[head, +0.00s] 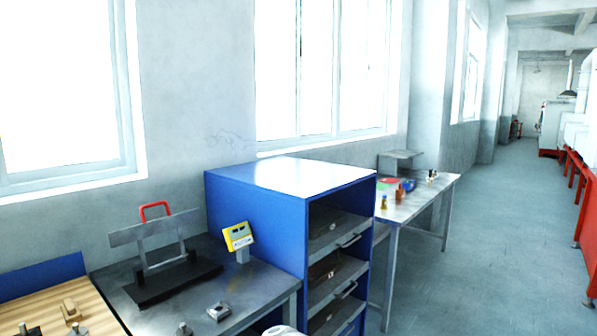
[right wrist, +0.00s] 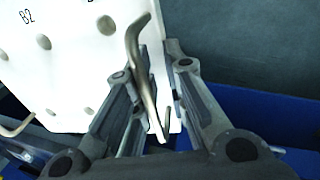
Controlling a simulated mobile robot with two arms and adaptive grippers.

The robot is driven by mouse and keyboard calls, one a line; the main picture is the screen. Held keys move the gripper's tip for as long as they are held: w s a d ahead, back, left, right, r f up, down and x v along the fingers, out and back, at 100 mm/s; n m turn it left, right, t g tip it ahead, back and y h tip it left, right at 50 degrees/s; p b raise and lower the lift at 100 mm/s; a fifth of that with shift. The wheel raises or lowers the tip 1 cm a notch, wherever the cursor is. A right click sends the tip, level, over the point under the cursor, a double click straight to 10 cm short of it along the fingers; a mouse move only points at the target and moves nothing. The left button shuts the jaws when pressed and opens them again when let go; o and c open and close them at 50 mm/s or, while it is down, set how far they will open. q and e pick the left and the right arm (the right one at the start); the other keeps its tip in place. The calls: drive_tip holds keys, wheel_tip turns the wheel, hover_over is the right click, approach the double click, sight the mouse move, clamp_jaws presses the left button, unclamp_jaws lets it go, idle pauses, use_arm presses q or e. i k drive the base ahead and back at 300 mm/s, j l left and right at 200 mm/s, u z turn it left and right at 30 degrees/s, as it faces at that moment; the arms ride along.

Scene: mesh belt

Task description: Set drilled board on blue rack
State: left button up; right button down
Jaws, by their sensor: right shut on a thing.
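The drilled board (right wrist: 75,55) is a white plate with several round holes and the marking "B2", seen in the right wrist view. A bent metal handle (right wrist: 145,70) stands at its edge. My right gripper (right wrist: 160,65) is shut on the board's edge beside this handle. The board's far part is cut off by the frame. The blue rack (head: 255,213) is a tall blue cabinet with open shelf bays and a bare, shiny top, in the middle of the head view. Neither gripper shows in the head view, and my left gripper is in no view.
A grey metal bench (head: 255,285) left of the rack holds a black stand with a metal plate (head: 155,232) and a yellow display (head: 238,237). A table (head: 425,190) with small items stands behind the rack. Open floor (head: 480,240) lies to the right. Blue surfaces lie beneath the board in the wrist view.

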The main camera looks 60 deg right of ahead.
sight(318, 177)
drive_tip(key=l+z, duration=0.15)
drive_tip(key=l, duration=0.35)
drive_tip(key=l+z, duration=0.1)
drive_tip(key=l, duration=0.4)
drive_tip(key=l+z, duration=0.15)
drive_tip(key=l, duration=0.35)
drive_tip(key=i+l+z, duration=0.1)
drive_tip(key=l, duration=0.4)
drive_tip(key=l+z, duration=0.15)
drive_tip(key=l, duration=0.35)
drive_tip(key=i+l+z, duration=0.15)
drive_tip(key=l, duration=0.3)
drive_tip(key=i+l+z, duration=0.1)
drive_tip(key=l, duration=0.4)
drive_tip(key=i+l+z, duration=0.15)
drive_tip(key=l, duration=0.3)
